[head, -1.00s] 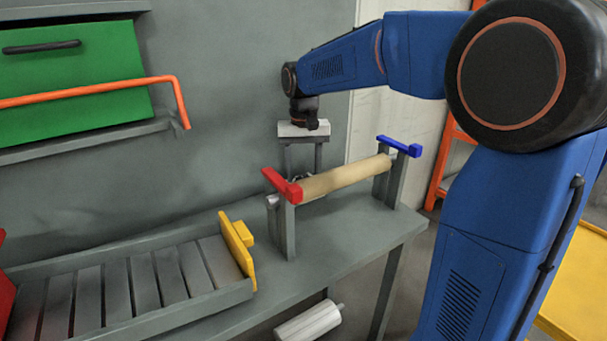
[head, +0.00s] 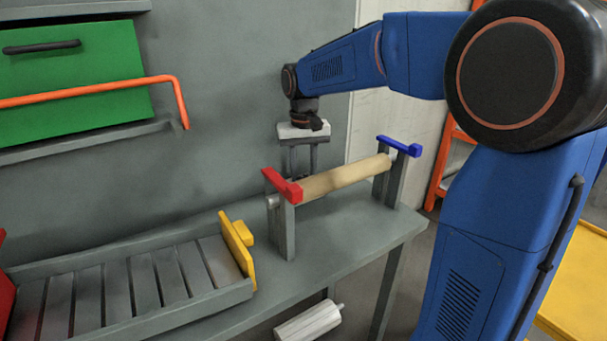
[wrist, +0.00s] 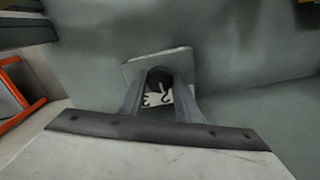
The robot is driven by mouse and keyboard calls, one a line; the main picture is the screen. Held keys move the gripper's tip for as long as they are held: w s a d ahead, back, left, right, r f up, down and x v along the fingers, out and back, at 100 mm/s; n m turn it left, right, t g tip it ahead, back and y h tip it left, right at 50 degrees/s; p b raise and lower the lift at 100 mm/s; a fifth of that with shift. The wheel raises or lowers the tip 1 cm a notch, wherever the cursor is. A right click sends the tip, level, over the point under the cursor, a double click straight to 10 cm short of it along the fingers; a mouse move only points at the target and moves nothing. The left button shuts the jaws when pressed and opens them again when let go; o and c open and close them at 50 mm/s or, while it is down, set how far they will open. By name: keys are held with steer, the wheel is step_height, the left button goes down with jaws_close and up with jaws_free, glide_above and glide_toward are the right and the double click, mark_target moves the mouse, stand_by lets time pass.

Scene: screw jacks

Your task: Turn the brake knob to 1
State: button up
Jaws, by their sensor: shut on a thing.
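My gripper (head: 302,168) points down behind the roller stand in the head view. In the wrist view my gripper (wrist: 160,84) is shut with its two fingers on either side of a small dark round knob (wrist: 158,75), which I take for the brake knob. The knob sits in front of a grey square plate (wrist: 138,68). In the head view the knob is hidden behind the stand and the fingers.
A tan roller (head: 345,178) lies between grey posts with a red end piece (head: 281,187) and a blue one (head: 399,146), close in front of my gripper. A slatted tray (head: 125,290) with a yellow end (head: 237,250) is at left. An orange rail (head: 90,90) sticks out above.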

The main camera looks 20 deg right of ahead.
steer(key=n, duration=0.6)
steer(key=shift+n, duration=0.4)
stand_by(0.4)
steer(key=o, duration=1.1)
steer(key=shift+r, duration=0.1)
step_height(320, 180, up, 17)
steer(key=shift+r, duration=0.1)
